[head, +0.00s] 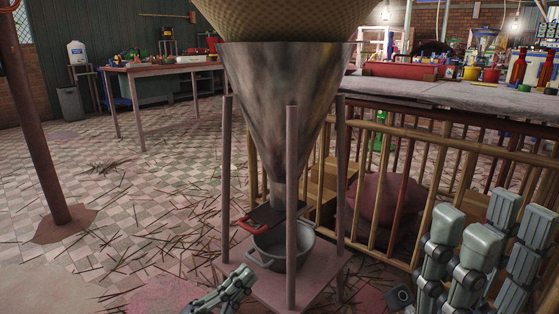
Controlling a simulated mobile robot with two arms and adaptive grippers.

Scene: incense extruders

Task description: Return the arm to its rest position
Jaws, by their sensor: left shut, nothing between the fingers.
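My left gripper (240,280) is low at the bottom of the head view, left of centre. Its fingers are together and it holds nothing. It shows in front of the left side of the extruder stand's base plate (270,290); I cannot tell whether it touches it. My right gripper (485,235) is large and close at the bottom right corner. Its grey-green fingers point up and stand apart, with nothing visible between them. My arms behind both grippers are mostly out of view.
A big metal funnel (285,100) on posts stands ahead, above a grey pot (285,245) and a red-handled slide gate (268,216). A bamboo railing (395,190) runs at the right below a cluttered table (460,93). Straw-strewn tiled floor (130,215) lies open at left, beside a rusty pole (35,130).

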